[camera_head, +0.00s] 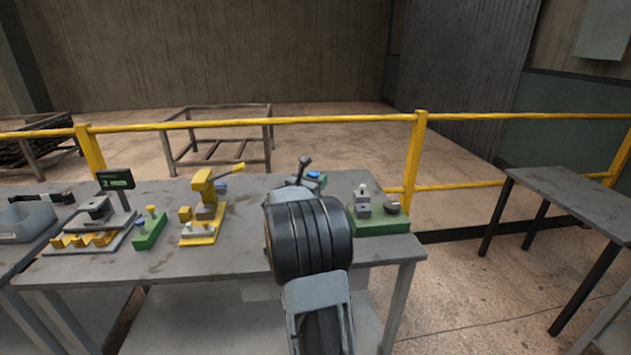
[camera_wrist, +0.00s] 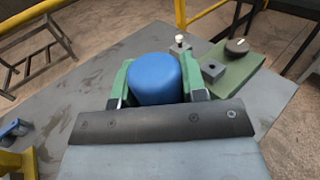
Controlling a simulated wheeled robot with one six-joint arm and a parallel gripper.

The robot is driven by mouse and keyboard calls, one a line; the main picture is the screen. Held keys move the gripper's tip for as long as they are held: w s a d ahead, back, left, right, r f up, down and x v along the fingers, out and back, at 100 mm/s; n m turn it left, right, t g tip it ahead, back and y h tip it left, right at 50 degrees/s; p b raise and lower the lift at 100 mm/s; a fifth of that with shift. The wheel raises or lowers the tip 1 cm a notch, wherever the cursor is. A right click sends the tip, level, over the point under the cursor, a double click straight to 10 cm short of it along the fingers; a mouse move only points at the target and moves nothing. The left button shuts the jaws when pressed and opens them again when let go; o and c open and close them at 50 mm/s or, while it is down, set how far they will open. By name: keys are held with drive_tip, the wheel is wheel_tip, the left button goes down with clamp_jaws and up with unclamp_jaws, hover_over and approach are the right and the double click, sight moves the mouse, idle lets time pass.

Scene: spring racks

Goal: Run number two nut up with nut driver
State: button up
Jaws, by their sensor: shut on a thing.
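My gripper (camera_wrist: 157,92) is shut on a blue, rounded piece, which looks like the nut driver's handle (camera_wrist: 153,72). Green parts flank the blue piece between the dark finger ends; I cannot tell whether they are pads or a fixture behind. In the head view a little of the blue handle (camera_head: 314,175) shows beyond my arm, which hides most of the gripper. The driver's lower end is hidden. A green base (camera_head: 380,222) at the bench's right end carries a grey block, a white-tipped post and a dark round knob. I cannot make out the number two nut.
A yellow rail (camera_head: 300,121) runs behind. Another table (camera_head: 575,190) is at right.

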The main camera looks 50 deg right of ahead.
sight(315, 171)
drive_tip(key=shift+f+b, duration=0.7)
drive_tip(key=shift+f, duration=0.1)
idle(1.7)
drive_tip(key=shift+r, duration=0.1)
drive_tip(key=shift+r+p, duration=2.4)
drive_tip(key=shift+r, duration=1.25)
drive_tip(key=shift+a, duration=0.15)
